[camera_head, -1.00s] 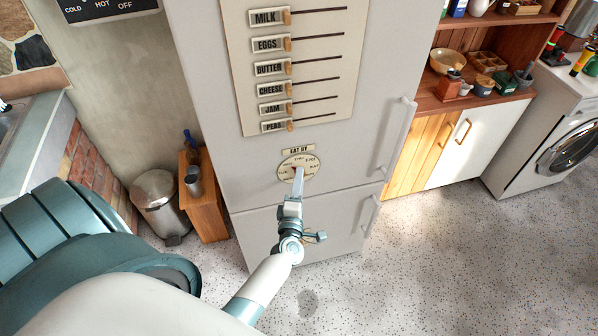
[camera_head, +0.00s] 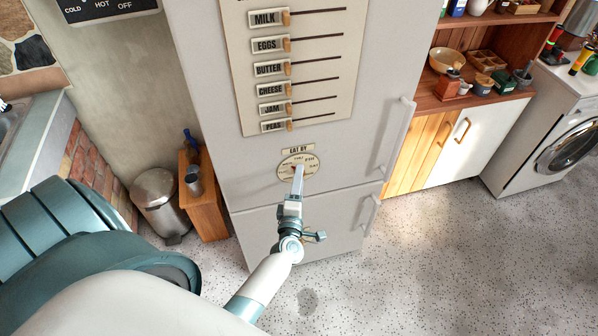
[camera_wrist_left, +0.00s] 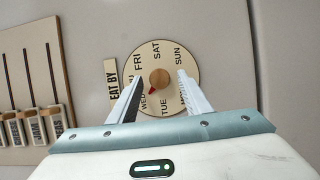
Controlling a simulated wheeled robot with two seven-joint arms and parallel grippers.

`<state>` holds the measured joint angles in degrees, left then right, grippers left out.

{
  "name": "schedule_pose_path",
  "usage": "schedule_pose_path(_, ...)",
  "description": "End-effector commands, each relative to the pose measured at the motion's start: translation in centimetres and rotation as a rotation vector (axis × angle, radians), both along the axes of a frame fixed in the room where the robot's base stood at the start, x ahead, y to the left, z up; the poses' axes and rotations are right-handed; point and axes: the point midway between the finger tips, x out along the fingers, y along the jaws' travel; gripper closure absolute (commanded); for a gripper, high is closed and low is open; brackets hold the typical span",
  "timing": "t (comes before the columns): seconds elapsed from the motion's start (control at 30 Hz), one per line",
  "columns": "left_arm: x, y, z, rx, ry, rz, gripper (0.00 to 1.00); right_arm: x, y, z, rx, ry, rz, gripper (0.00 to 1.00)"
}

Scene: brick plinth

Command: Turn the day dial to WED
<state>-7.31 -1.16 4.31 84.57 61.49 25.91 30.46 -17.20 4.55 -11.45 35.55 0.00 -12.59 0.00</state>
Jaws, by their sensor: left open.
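The day dial (camera_head: 284,172) is a round cream disc under an EAT BY label on the fridge front. In the left wrist view the dial (camera_wrist_left: 160,56) shows day names around a small wooden knob (camera_wrist_left: 160,77). A red pointer by the knob points down-left, about at WED. My left gripper (camera_head: 298,168) is in front of the dial. In the wrist view the gripper (camera_wrist_left: 160,79) is open, with one finger on each side of the knob and a gap to it. My right gripper is out of view.
Above the dial, the fridge (camera_head: 205,100) carries a panel (camera_head: 240,70) of labelled sliders, MILK down to PEAS. Fridge handles (camera_head: 397,140) stand out at the right. A bin (camera_head: 158,195) and a small wooden stand (camera_head: 204,210) are at left. The floor at right is clear.

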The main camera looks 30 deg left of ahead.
Motion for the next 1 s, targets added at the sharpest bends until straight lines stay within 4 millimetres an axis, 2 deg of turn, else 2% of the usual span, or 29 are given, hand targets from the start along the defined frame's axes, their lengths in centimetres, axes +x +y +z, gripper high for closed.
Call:
schedule_pose_path(0.27, -2.1, -1.1, 0.0, -0.002, 0.002, -0.001, 0.55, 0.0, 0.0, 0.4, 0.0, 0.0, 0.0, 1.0)
schedule_pose_path(0.8, -11.4, -5.9, -0.1, -0.002, 0.002, -0.001, 0.55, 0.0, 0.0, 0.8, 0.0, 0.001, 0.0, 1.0)
schedule_pose_path(1.0, -14.0, -7.2, -0.1, -0.001, 0.002, -0.001, 0.55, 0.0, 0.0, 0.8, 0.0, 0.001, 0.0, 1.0)
